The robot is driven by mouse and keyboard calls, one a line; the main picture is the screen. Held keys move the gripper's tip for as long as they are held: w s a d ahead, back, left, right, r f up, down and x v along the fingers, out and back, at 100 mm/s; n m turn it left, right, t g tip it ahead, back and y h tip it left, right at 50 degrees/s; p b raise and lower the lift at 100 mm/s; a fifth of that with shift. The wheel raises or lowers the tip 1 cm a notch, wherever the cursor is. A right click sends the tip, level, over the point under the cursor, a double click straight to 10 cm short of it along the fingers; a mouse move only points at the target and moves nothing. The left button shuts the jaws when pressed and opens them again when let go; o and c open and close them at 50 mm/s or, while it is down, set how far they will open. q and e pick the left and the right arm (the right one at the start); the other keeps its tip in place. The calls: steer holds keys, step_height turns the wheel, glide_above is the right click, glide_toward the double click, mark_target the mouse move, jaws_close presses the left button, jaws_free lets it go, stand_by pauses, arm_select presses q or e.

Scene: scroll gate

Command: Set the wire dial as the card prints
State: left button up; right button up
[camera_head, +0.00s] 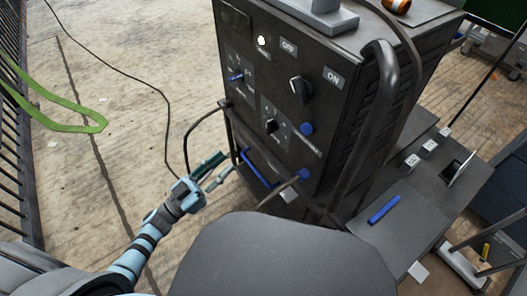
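A dark machine cabinet (345,90) stands in front of me with its control panel facing left. A black dial (270,127) with a printed scale sits low on the panel, and a smaller dial with a blue pointer (236,77) is above and left of it. I cannot read which one is the wire dial. A big black switch (301,90) sits between OFF and ON labels. A small white card (461,169) stands upright at the right; its print is not readable. My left gripper (226,166) is open and empty, left of the cabinet's lower front, apart from the dials. My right gripper is not in view.
A blue handle (259,169) and a cable are on the cabinet's lower front. A thick grey pipe handle (378,110) runs down its right edge. A blue bar (384,208) lies on the low shelf at right.

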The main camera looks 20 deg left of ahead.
mark_target(266, 126)
arm_select(q)
steer(key=shift+m+h, duration=0.4)
steer(key=shift+h, duration=0.2)
steer(key=x, duration=1.5)
steer(key=shift+s+d+r, duration=0.2)
steer(key=shift+s+r, duration=0.2)
jaws_close()
